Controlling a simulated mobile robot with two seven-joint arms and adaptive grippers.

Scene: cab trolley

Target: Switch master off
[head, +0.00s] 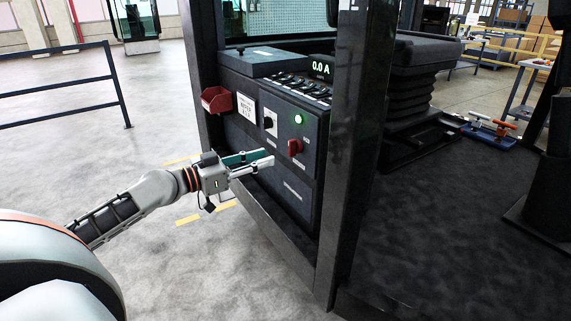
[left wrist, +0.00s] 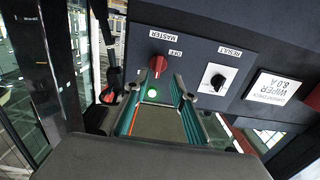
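The red master switch (head: 295,147) is a rotary knob on the dark side panel in the cab, below a lit green lamp (head: 298,119). In the left wrist view, which is upside down, the red knob (left wrist: 157,65) lies by the labels MASTER and OFF. I cannot tell its exact setting. My left gripper (head: 269,159) is in front of the panel, to the left of and slightly below the knob. Its fingers are apart and empty; in the wrist view the fingertips (left wrist: 157,83) flank the line toward the knob, with no visible contact. My right gripper is not in view.
A black RESULT knob (left wrist: 214,80) sits beside the master switch. A white card (left wrist: 274,92) reads WIPER 8.0 A. A display (head: 321,67) shows 0.0 A above toggle rows. A red bin (head: 216,99) juts out at left. A dark cab pillar (head: 355,150) stands right of the panel.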

